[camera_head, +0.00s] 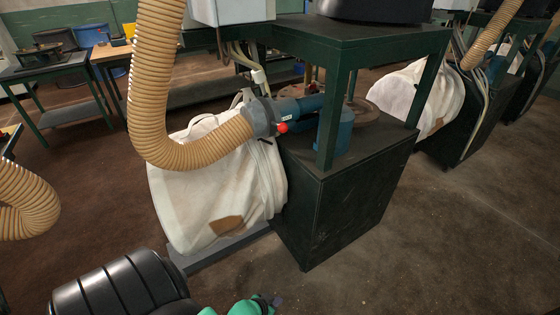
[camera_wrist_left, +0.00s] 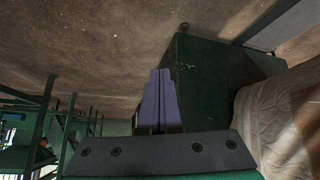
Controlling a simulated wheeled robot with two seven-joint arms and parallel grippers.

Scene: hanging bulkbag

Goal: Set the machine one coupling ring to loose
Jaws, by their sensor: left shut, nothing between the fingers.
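The grey coupling ring (camera_head: 262,117) sits where the tan ribbed hose (camera_head: 190,146) meets the blue pipe of the nearest machine. A red ball knob (camera_head: 283,127) sticks out at its lower right side. The ring is not seen in the left wrist view. My left gripper (camera_head: 276,301) is at the bottom edge of the head view, well below and apart from the ring. Its purple fingers (camera_wrist_left: 160,100) are together and empty in the left wrist view. My right gripper is not in view.
A white bulk bag (camera_head: 215,190) hangs below the coupling, beside the dark green machine cabinet (camera_head: 340,200). Green frame legs stand above the cabinet. Another hose (camera_head: 25,200) is at the left edge. A second machine with a bag (camera_head: 415,95) stands at the right. Floor in front is clear.

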